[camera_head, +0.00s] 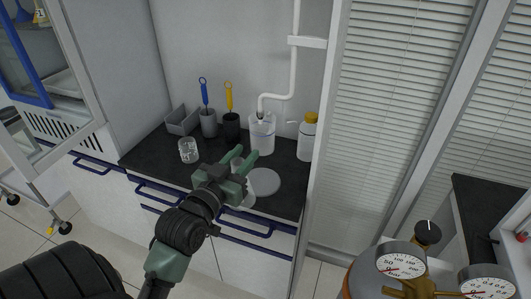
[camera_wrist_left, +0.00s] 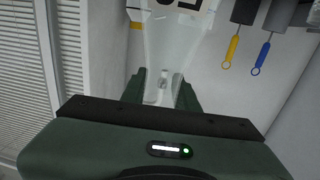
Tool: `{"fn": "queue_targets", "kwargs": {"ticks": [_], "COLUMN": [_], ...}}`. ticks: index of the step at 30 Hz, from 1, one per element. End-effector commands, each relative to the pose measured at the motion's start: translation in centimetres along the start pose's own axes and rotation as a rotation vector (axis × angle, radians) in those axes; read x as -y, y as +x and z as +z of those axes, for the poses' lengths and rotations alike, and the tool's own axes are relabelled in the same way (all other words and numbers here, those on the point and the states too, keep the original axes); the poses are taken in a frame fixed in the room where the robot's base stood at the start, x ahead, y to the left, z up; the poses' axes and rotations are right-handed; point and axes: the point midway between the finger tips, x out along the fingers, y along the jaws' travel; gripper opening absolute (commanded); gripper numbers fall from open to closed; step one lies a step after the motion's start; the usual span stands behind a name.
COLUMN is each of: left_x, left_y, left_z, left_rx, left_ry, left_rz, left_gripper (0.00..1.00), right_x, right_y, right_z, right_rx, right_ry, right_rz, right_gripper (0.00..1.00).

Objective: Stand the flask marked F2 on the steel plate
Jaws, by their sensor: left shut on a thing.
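My left gripper (camera_head: 243,158) is over the dark worktop, shut on a clear glass flask. In the left wrist view the flask (camera_wrist_left: 165,40) has its narrow neck between the green fingers (camera_wrist_left: 161,88). A pale label with a dark marking shows on its body, cut off by the picture edge, so I cannot read it. My right gripper is not in view.
A glass beaker (camera_head: 188,151) stands left of the gripper. Behind are a grey bin (camera_head: 182,122), blue and yellow brushes in holders (camera_head: 231,127), a clear container (camera_head: 262,136) under a white pipe, and a yellow-capped bottle (camera_head: 307,142). The worktop's front edge (camera_head: 280,213) is close.

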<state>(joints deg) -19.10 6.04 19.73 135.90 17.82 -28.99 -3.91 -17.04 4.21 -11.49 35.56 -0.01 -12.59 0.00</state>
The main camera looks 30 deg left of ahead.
Motion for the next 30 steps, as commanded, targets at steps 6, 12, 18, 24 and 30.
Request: {"fn": "queue_targets", "kwargs": {"ticks": [6,12,18,24,30], "left_x": [0.5,0.9,1.3,1.2,1.2], "left_y": [6.2,11.1,14.7,14.4,14.4], "left_z": [-0.6,-0.5,0.2,2.8,5.1], "left_rx": [-0.004,-0.003,0.002,0.0,0.003], "left_ry": [0.0,-0.001,0.0,0.0,0.0], "left_rz": [0.0,0.001,0.001,0.001,0.001], "left_gripper": [0.0,0.0,0.0,0.0,0.0], "right_x": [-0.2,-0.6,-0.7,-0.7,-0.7], "right_y": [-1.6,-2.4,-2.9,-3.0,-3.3], "right_z": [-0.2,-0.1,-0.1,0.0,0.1], "right_rx": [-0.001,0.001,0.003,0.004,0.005], "right_ry": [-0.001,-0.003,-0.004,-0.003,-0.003], "right_rz": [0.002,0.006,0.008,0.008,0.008], "right_gripper": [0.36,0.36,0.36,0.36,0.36]}}
